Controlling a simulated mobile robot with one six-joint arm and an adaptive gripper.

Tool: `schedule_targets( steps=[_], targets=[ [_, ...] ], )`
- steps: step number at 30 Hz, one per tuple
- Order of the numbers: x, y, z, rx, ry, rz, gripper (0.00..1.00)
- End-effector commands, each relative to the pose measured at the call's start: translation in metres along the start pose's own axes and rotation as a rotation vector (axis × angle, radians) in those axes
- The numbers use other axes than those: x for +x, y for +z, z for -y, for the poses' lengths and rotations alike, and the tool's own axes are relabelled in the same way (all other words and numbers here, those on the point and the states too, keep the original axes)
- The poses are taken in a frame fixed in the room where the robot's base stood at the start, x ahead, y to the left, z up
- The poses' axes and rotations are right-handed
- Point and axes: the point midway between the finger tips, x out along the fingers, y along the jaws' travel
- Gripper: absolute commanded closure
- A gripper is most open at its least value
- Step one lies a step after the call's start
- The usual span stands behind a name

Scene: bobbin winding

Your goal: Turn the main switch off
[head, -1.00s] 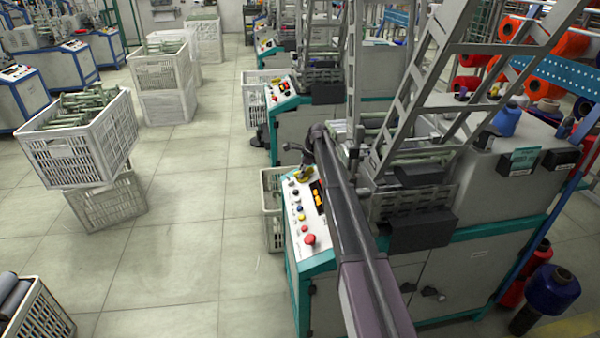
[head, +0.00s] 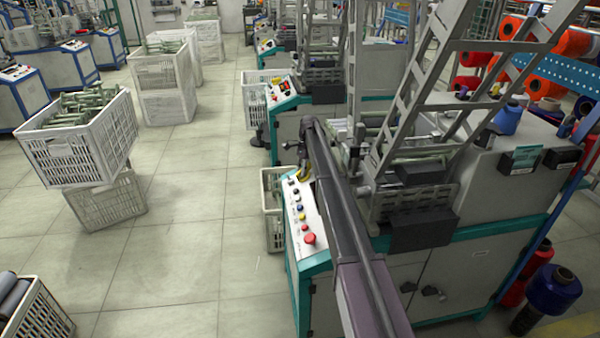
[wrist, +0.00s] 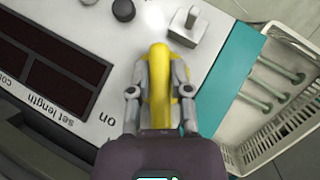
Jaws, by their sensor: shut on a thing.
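The main switch shows as a yellow handle (wrist: 159,62) in the middle of the wrist view. My gripper (wrist: 160,75) has one grey finger on each side of it and is shut on it. The handle's lower part is hidden between the fingers. In the head view, the yellow handle (head: 306,178) is small at the far end of the white control panel (head: 297,222), with my gripper (head: 304,168) at it. My arm covers part of the panel there.
A grey toggle (wrist: 188,24) and a black knob (wrist: 122,10) sit close beyond my fingers. A dark display (wrist: 45,75) lies to the left. A white crate (wrist: 285,125) is beyond the teal panel edge. A red button (head: 309,238) is at the panel's near end.

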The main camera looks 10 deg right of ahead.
Motion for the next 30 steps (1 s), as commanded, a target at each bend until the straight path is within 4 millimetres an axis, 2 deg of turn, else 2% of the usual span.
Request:
schedule_targets(
  steps=[11, 12, 14, 15, 30],
  targets=[
    [0.0007, 0.0001, -0.0020, -0.005, 0.006, 0.000, 1.00],
    [0.0006, 0.0001, -0.0020, -0.005, 0.006, 0.000, 0.62],
    [0.0006, 0.0001, -0.0018, -0.004, 0.005, 0.000, 0.45],
    [0.0005, 0.0001, -0.0016, -0.004, 0.005, 0.000, 0.40],
    [-0.0020, 0.0058, -0.0012, 0.001, 0.002, -0.014, 0.40]
  ],
)
